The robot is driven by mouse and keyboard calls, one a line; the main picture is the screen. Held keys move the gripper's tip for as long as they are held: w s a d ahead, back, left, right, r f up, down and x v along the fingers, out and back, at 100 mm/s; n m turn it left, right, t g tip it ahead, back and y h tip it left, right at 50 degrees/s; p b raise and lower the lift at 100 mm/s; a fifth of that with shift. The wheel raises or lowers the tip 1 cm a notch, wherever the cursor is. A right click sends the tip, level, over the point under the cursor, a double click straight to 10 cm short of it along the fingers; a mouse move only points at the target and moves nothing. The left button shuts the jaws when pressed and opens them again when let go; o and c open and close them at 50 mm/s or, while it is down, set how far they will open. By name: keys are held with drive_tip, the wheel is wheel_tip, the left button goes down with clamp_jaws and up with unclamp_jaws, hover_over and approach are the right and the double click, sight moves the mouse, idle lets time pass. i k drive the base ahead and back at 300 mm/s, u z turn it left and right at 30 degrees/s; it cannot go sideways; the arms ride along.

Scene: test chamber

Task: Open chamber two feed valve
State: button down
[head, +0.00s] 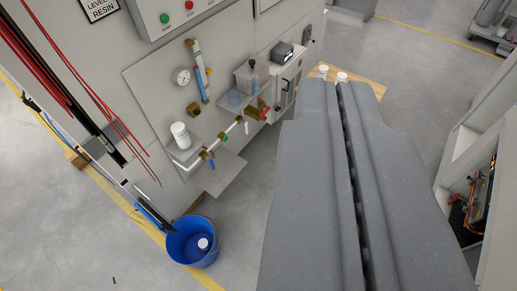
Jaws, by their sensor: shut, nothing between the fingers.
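My gripper (338,86) fills the right-centre of the head view as two long grey fingers lying side by side. It is shut and empty, with only a thin dark seam between the fingers. It is apart from the grey cabinet (160,70) on the left. A white pipe (230,127) on the cabinet's front carries several small valves, among them a blue handle (211,164) and a green fitting (224,138). A red handle (264,109) sits further right by a brass fitting. No label shows which valve belongs to chamber two, and handle positions are too small to tell.
A white jar (180,135) stands on a small shelf by the pipe. A pressure gauge (182,76) is above it. A blue bucket (191,243) stands on the floor below. A grey frame (480,150) stands at right. Floor between bucket and gripper is clear.

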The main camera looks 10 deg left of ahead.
sight(209, 159)
drive_tip(key=z, duration=0.05)
drive_tip(key=i, duration=1.15)
drive_tip(key=u, duration=0.4)
